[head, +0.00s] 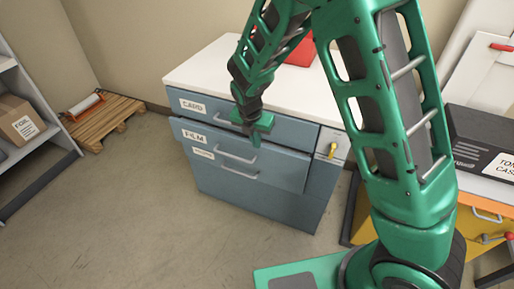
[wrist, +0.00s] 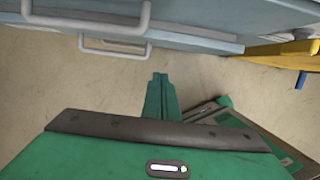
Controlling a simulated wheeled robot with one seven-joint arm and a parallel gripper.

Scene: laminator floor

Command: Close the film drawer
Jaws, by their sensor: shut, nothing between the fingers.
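The film drawer (head: 275,164), labelled FILM, is in the blue cabinet (head: 270,205) in the head view. Its front stands out from the cabinet, below the CARD drawer (head: 290,132). The film drawer has a grey bar handle (head: 234,155). My gripper (head: 256,140) is shut and empty, in front of the upper drawers and above the film handle in the picture. The wrist view shows its closed fingers (wrist: 160,82) over the floor, apart from the grey handles at the top. Whether the gripper touches the drawer front cannot be told. My arm hides part of the cabinet's right side.
A yellow-handled lock or knob (head: 332,150) is on the cabinet's right side. A black box (head: 484,140) stands on the bench at right, above a yellow drawer unit (head: 480,232). A pallet (head: 104,121) and shelf (head: 36,110) are at left. The floor before the cabinet is clear.

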